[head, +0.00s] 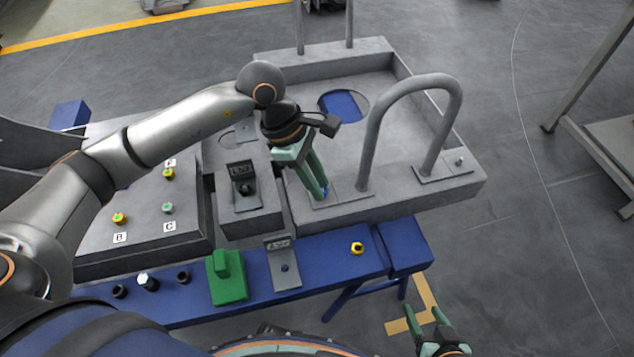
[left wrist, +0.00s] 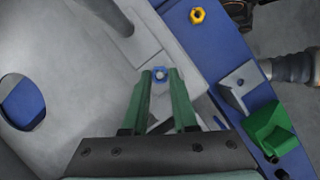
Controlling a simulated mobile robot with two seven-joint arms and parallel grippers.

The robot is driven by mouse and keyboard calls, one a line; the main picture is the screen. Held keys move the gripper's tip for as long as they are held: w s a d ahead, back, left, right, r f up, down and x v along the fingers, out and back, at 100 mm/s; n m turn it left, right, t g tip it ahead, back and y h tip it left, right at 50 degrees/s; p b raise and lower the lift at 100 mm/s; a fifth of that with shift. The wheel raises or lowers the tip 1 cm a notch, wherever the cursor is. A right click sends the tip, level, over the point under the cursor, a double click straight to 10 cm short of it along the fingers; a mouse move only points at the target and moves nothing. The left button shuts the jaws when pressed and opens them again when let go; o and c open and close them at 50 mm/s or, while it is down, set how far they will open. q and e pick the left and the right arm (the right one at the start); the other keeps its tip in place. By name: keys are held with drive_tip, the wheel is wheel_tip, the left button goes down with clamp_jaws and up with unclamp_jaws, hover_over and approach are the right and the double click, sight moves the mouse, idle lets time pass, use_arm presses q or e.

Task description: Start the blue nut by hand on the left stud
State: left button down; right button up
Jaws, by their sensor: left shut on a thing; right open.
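The blue nut (head: 325,191) is at the left foot plate (head: 343,201) of the grey hoop handle, mostly hidden by the fingers in the head view. My left gripper (head: 322,194) points down there and is shut on it. In the left wrist view the blue nut (left wrist: 160,74) sits between the green fingertips (left wrist: 161,76), with a pale round centre that looks like the stud's end. I cannot tell whether the threads engage. The right stud (head: 459,161) stands bare on the other foot plate. My right gripper (head: 424,312) is open and empty at the bottom right.
A yellow nut (head: 357,248) lies on the blue bench (head: 335,258), near a grey bracket (head: 284,275) and a green block (head: 227,284). Several dark and silver pieces sit further left. A labelled panel (head: 140,215) stands left of the grey chassis (head: 400,185). The hoop handle (head: 372,140) rises beside my left gripper.

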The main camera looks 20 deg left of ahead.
use_arm(q)
drive_tip(key=shift+s+f, duration=0.1)
drive_tip(key=shift+f, duration=0.05)
use_arm(e)
drive_tip(key=shift+s+f, duration=0.45)
drive_tip(key=shift+s, duration=0.05)
use_arm(q)
drive_tip(key=c, duration=0.6)
unclamp_jaws()
use_arm(e)
drive_tip(key=shift+d, duration=0.1)
drive_tip(key=w+r+t, duration=0.3)
drive_tip(key=w+r, duration=0.2)
drive_tip(key=r, duration=0.6)
use_arm(q)
drive_tip(key=p+v, duration=0.2)
drive_tip(key=v, duration=1)
drive_tip(key=shift+r, duration=0.4)
use_arm(e)
drive_tip(key=s+f+g, duration=0.3)
drive_tip(key=s+f, duration=0.1)
drive_tip(key=f, duration=0.2)
drive_tip(key=shift+s+d+f, duration=0.2)
drive_tip(key=shift+s+f, duration=0.15)
drive_tip(key=shift+s, duration=0.05)
